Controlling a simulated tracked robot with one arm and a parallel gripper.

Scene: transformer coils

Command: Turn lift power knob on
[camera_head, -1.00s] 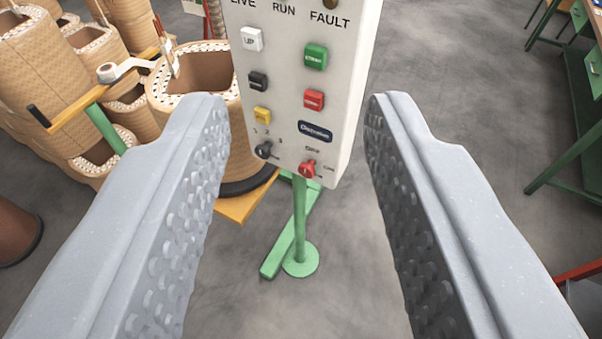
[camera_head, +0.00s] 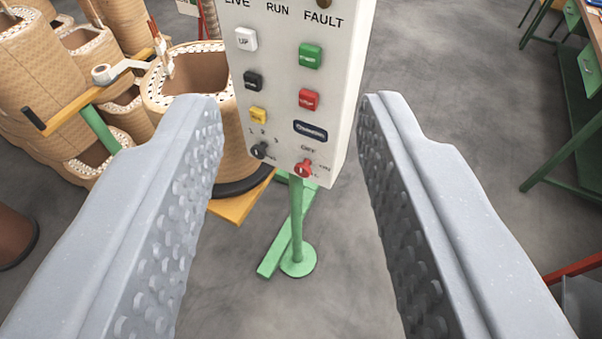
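A white control panel (camera_head: 285,85) stands on a green post in the middle of the view. A red rotary knob (camera_head: 304,168) sits at its lower right, with OFF printed above it and ON to its right. A black selector knob (camera_head: 260,151) sits to its left, under the numbers 1, 2, 3. The red knob's exact pointing is too small to tell. My gripper (camera_head: 291,110) is open and empty. Its fingers are wide apart, one to each side of the panel in the picture, and touch nothing that I can see.
Above the knobs are white (camera_head: 246,39), black, yellow, green (camera_head: 310,56) and red buttons. Tan wound coils (camera_head: 185,85) stand close behind at left, with a yellow-ended bar. A green bench (camera_head: 570,90) is at right. Grey floor (camera_head: 440,80) is clear between.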

